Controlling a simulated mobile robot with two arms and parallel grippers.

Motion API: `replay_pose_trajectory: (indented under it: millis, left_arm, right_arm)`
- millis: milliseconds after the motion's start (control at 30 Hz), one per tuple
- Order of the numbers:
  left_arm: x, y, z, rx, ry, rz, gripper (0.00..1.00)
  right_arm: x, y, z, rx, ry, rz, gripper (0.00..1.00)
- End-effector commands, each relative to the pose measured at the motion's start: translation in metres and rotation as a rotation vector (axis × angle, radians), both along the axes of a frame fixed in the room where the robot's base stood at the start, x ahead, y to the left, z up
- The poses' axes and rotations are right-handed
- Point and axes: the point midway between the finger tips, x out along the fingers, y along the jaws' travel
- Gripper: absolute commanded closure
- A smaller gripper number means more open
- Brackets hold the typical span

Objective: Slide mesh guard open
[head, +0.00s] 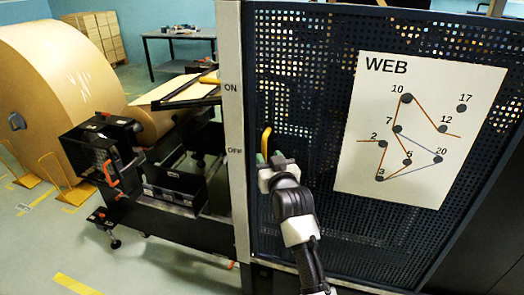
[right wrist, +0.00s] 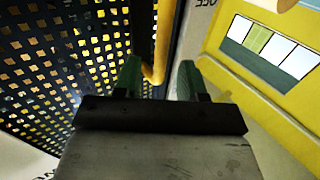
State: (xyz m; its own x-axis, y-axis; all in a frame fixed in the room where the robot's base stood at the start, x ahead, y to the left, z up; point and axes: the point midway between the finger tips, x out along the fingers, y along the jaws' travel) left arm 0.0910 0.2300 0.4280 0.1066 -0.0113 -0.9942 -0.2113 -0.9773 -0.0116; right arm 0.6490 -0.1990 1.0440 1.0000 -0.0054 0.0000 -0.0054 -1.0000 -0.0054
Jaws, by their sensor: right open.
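The mesh guard (head: 310,225) is a dark perforated panel in the middle and right of the head view. It has a yellow handle (head: 266,141) near its left edge, beside a light upright post (head: 235,130). My right gripper (head: 270,160) is at the lower end of this handle. In the right wrist view, the yellow handle (right wrist: 156,45) stands between the two green fingertips of my open right gripper (right wrist: 157,80). I cannot tell whether either finger touches it. The mesh (right wrist: 60,60) fills the left of that view. My left gripper is not in view.
A white WEB chart (head: 415,130) is on the mesh. The post carries ON and OFF marks. Left of it are a black machine frame (head: 170,195) and a big kraft roll (head: 60,95). A table (head: 180,38) stands farther back.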

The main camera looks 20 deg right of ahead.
Motion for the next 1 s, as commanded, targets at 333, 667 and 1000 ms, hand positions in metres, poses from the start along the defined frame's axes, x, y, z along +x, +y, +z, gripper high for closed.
replay_pose_trajectory:
  millis: [333, 667, 1000]
  left_arm:
    - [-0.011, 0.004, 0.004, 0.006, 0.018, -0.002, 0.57]
    - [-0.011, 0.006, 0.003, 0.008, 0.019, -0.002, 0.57]
    - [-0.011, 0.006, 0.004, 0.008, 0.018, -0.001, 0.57]
  right_arm:
    - [0.041, 0.000, 0.000, 0.000, 0.001, 0.000, 0.59]
    - [0.044, 0.000, -0.001, 0.000, 0.000, 0.000, 0.59]
    - [0.044, 0.000, -0.001, 0.000, 0.001, 0.000, 1.00]
